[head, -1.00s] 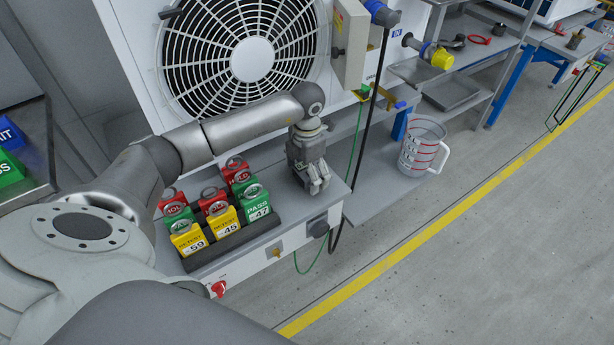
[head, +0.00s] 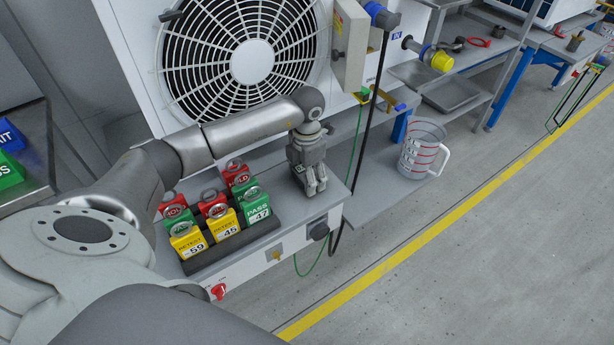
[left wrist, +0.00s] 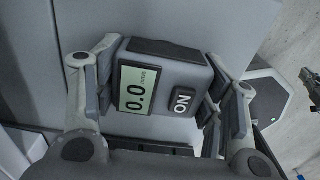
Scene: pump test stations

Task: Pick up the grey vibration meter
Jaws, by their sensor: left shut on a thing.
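The grey vibration meter (left wrist: 162,82) shows in the left wrist view, with a lit display reading 0.0 and a dark button marked ON. My left gripper (left wrist: 160,95) is shut on it, with one finger pad against each side. In the head view my left gripper (head: 313,186) points down over the right end of the grey bench top (head: 278,244). The meter is mostly hidden by the gripper there. I cannot tell whether the meter touches the bench.
A black rack (head: 232,246) of red, yellow and green tags stands just left of my gripper. A large fan unit (head: 252,62) is behind. A clear measuring jug (head: 422,150) stands on a low shelf to the right. A black hose (head: 361,140) hangs nearby.

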